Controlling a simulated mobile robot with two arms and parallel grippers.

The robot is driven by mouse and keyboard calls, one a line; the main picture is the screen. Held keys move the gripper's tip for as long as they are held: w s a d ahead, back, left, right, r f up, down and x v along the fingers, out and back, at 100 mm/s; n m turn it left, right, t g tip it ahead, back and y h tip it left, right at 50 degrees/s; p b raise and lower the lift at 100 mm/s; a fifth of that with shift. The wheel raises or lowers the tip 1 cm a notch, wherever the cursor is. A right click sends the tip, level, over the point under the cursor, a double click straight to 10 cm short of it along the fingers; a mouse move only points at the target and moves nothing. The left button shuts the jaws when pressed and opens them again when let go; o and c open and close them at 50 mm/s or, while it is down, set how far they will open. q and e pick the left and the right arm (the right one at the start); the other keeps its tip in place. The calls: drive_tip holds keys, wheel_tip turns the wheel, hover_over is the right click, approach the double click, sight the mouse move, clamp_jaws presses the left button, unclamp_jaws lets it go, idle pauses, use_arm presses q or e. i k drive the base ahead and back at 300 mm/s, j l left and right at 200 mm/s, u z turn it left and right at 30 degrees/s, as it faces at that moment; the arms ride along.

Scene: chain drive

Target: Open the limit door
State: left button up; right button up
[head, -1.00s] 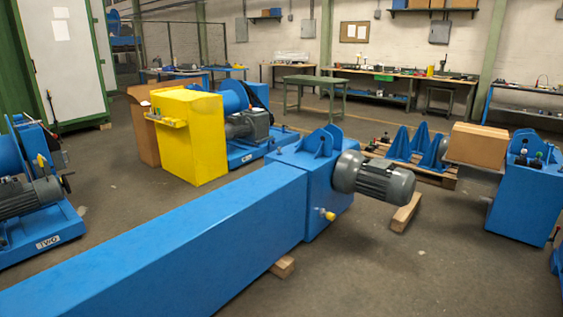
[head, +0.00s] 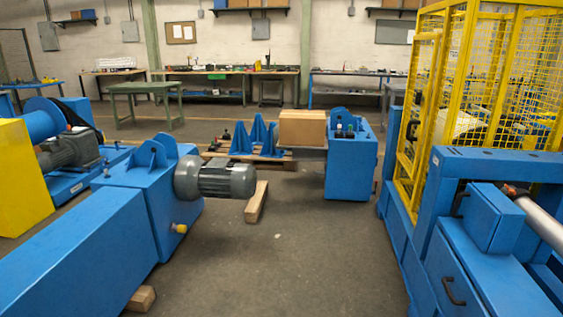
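No part is visibly labelled as the limit door, so I cannot tell which one it is. A blue machine (head: 430,235) stands at the right, with a flat blue front panel (head: 447,278) that bears a dark handle (head: 454,292). A blue box (head: 490,222) with another dark handle (head: 459,204) sits above that panel. The panel looks closed. A yellow mesh guard (head: 430,110) rises behind it, with dark fittings on its frame. Neither of my grippers is in view.
A long blue beam (head: 85,255) with a grey motor (head: 215,179) lies at the left. A wood block (head: 256,203) is on the floor. A blue cabinet (head: 350,165) and cardboard box (head: 302,127) stand ahead. Bare floor (head: 300,250) runs between the machines.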

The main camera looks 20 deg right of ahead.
sight(480, 217)
drive_tip(key=z, duration=0.45)
drive_tip(key=i+z, duration=0.1)
drive_tip(key=z, duration=0.35)
drive_tip(key=i+l+z, duration=0.1)
drive_tip(key=z, duration=0.85)
drive_tip(key=i+j, duration=0.35)
drive_tip(key=i+j+u, duration=0.1)
drive_tip(key=i+j, duration=0.2)
drive_tip(key=i, duration=0.2)
